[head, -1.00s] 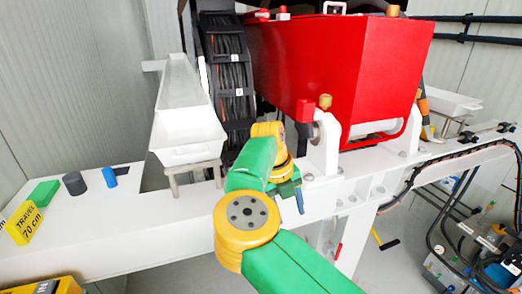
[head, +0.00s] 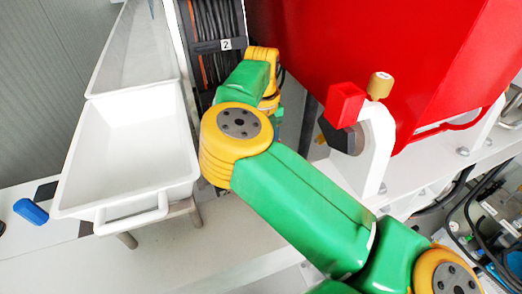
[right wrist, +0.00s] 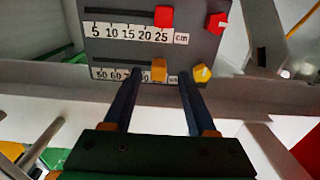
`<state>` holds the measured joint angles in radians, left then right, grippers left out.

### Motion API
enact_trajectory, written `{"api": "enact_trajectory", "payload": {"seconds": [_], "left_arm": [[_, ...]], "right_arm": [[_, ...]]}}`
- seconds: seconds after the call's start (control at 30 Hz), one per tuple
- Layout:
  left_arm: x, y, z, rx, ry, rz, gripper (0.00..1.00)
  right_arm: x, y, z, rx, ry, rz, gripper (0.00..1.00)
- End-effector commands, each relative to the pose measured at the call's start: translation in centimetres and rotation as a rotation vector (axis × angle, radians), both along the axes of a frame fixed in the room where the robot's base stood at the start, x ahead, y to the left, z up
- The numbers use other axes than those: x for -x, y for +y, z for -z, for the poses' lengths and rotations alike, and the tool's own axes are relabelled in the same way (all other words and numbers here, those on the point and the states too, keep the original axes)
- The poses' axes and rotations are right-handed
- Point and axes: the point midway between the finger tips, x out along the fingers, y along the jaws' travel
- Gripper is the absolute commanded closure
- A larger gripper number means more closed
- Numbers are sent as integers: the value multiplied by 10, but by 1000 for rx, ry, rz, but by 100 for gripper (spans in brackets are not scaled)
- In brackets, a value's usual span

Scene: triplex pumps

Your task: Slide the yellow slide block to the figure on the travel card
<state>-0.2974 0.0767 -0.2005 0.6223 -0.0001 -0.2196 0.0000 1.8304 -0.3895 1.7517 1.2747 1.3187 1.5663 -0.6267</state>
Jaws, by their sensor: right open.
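The yellow slide block (right wrist: 159,70) sits on the lower scale (right wrist: 110,75) of a grey panel (right wrist: 200,45) in the right wrist view. The scale reads 50 and 60 at its left; figures near the block are partly covered. My right gripper (right wrist: 158,76) is open, its dark fingers on either side of the block, with visible gaps. I cannot tell contact or depth. In the head view, my right arm reaches in from the lower right and its gripper is hidden. The travel card is out of view now; earlier it read 70 cm. My left gripper is not in view.
A red block (right wrist: 164,17) sits on the panel's upper scale. Red (right wrist: 216,23) and yellow (right wrist: 202,73) knobs are at its right. In the head view, a white tray (head: 130,140), a cable chain (head: 215,45) and a large red housing (head: 370,45) surround my arm.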

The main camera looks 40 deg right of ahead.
Motion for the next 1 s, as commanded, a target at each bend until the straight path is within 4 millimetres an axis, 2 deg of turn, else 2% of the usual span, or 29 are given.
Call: {"api": "enact_trajectory", "payload": {"seconds": [0.03, 0.23, 0.5, 0.53, 0.57, 0.73, 1.0], "left_arm": [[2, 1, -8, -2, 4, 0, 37], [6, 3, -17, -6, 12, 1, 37], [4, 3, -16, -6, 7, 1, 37], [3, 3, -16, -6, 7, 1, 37], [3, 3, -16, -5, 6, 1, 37], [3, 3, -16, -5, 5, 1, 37], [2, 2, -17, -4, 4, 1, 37]], "right_arm": [[1, 1, 6, -1, 5, 0, 43], [1, 0, 40, 0, 3, 0, 43], [0, 0, 48, 0, 0, 0, 43], [0, 0, 48, 0, 0, 0, 45], [0, 0, 48, 1, 0, 0, 53], [0, 0, 48, 1, 0, 0, 99], [0, 0, 47, 1, 0, 0, 100]]}}
